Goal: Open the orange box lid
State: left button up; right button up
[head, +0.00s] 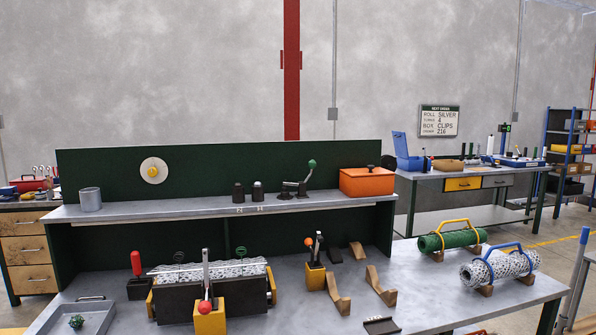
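The orange box (367,183) stands at the right end of the raised grey shelf (220,208). Its orange lid (367,172) is shut, with a small dark knob on top. Neither of my grippers shows in the head view, so nothing of mine is seen touching the box.
Below, the bench (410,280) holds a green mesh roll (448,241), a silver mesh roll (500,266) and a red-knobbed lever (206,290).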

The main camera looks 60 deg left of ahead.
aim_at(370, 170)
jog(key=u, duration=1.45)
jog(key=i+l+u, duration=0.1)
jog(key=i+l, duration=0.2)
jog(key=i, duration=0.15)
